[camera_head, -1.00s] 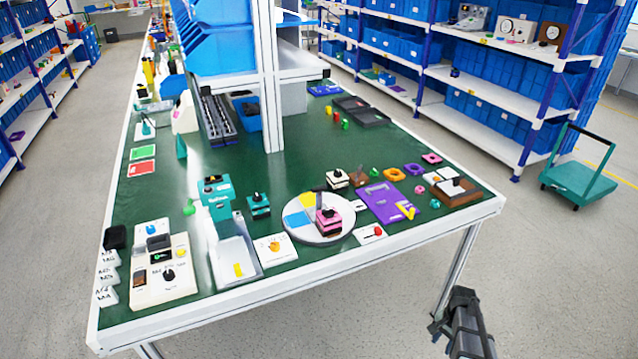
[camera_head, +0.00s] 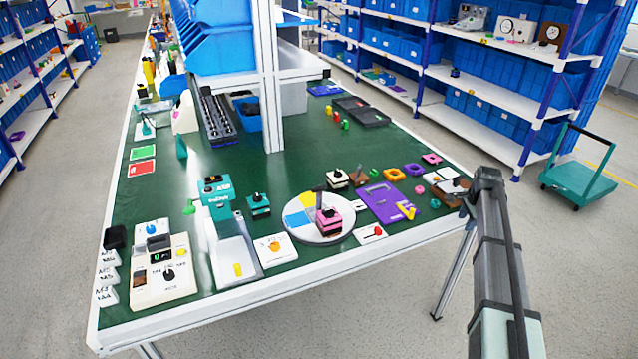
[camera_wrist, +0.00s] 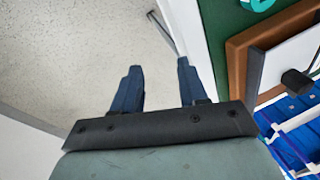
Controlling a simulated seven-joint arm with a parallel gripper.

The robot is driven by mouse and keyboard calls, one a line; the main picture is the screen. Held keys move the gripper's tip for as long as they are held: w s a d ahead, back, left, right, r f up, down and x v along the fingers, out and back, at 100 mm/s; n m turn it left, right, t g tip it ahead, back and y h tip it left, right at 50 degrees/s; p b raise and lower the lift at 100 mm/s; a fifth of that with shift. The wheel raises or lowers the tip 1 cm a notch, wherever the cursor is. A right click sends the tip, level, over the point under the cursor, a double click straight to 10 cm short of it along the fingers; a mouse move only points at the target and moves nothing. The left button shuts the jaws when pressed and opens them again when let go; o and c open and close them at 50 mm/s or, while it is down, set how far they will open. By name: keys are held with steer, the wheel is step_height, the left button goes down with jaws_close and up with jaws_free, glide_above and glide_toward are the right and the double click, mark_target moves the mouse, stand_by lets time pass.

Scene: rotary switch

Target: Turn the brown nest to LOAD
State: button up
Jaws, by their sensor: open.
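A small brown block with a dark knob on top, which looks like the brown nest (camera_head: 359,178), stands among small parts on the green bench, right of a cream nest (camera_head: 337,180). Its knob setting and any LOAD mark are too small to read. My gripper (camera_wrist: 158,68) is open and empty in the wrist view, over the floor beside the bench edge. In the head view my arm rises at the right, beyond the bench's front edge, well right of the brown block. I cannot make out the fingers there.
A brown-framed tray (camera_wrist: 236,50) with a white plate and dark knob lies close right of my gripper. A pink nest (camera_head: 328,224) stands on a round dial plate (camera_head: 300,238). A purple plate (camera_head: 378,197) lies between the brown block and my arm. A bench upright (camera_head: 270,90) stands behind.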

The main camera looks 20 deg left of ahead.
step_height(320, 180, up, 2)
steer(key=w, duration=0.2)
step_height(320, 180, up, 23)
steer(key=n+g, duration=0.3)
glide_above(319, 186)
step_height(319, 186, down, 13)
steer(key=shift+f, duration=0.1)
steer(key=shift+c, duration=0.2)
jaws_close()
